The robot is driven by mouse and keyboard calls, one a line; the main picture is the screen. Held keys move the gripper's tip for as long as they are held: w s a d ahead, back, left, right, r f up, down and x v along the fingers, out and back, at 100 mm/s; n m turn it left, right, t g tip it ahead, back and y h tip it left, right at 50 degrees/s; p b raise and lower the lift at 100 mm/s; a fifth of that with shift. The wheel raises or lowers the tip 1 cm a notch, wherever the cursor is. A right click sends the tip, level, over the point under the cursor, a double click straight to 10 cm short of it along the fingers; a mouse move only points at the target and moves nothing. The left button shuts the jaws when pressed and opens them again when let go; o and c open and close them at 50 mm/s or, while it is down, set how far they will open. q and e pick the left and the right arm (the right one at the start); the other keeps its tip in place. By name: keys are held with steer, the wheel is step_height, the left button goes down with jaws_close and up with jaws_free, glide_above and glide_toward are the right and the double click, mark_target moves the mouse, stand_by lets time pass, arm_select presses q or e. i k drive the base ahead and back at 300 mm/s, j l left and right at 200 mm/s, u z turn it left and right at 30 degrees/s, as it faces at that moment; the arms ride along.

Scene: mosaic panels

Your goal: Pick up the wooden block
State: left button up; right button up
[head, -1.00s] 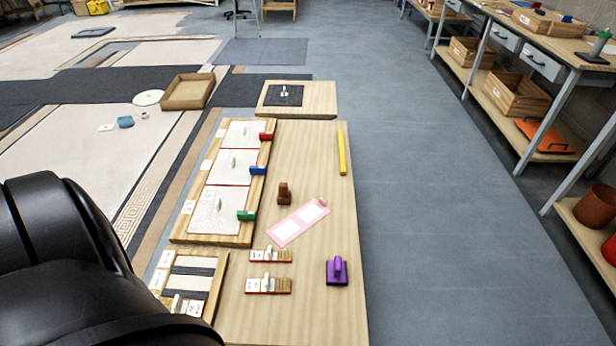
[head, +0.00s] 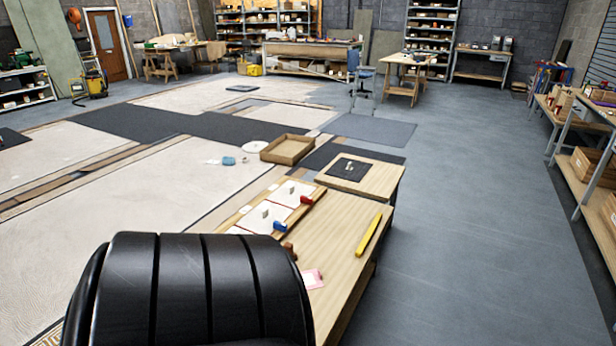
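A small brown block (head: 289,249), which looks like wood, is on the near worktable (head: 338,255). It is partly hidden behind a large black ribbed part of my own arm, which fills the lower left middle of the head view. I cannot tell for certain that it is the wooden block of the task. Neither of my grippers shows, so their place relative to the block cannot be seen.
A wooden tray (head: 287,149) lies beyond. The grey floor (head: 470,240) to the right is clear.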

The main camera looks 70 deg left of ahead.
mark_target(287, 246)
steer(key=i+j+u, duration=0.15)
steer(key=i+u, duration=0.8)
steer(key=i+l+u, duration=0.25)
steer(key=i+u, duration=0.5)
steer(key=u, duration=0.2)
steer(key=i+u, duration=0.2)
steer(key=u, duration=0.2)
steer(key=i+l+u, duration=0.2)
steer(key=u, duration=0.25)
steer(key=i+l+u, duration=0.2)
steer(key=u, duration=0.2)
